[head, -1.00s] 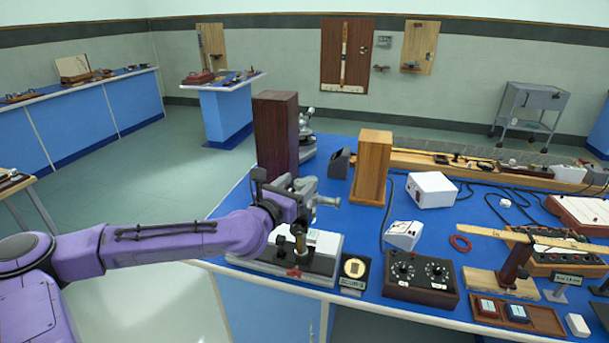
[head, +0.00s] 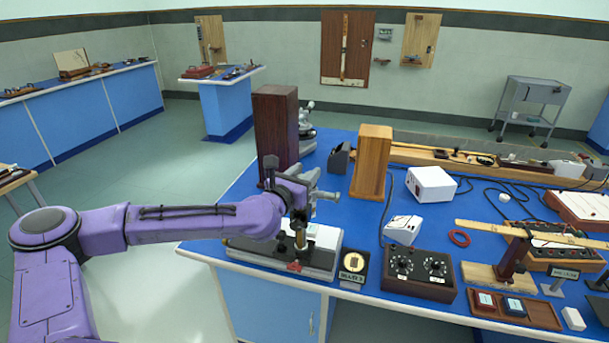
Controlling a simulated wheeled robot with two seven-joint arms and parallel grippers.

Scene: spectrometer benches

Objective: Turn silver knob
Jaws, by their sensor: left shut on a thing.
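My left gripper (head: 299,226) points down at the front left of the near bench, over a grey and black instrument (head: 322,258) with a red part at its front. It is shut on a small part at the top of the instrument, which I take to be the silver knob; my fingers and wrist hide most of it. Grey metal parts stand right behind my wrist. My right gripper is not in view.
A dark wooden block (head: 276,130) and a lighter wooden block (head: 371,162) stand behind my gripper. A labelled round dial (head: 353,264) and a black two-dial box (head: 420,272) stand to the right.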

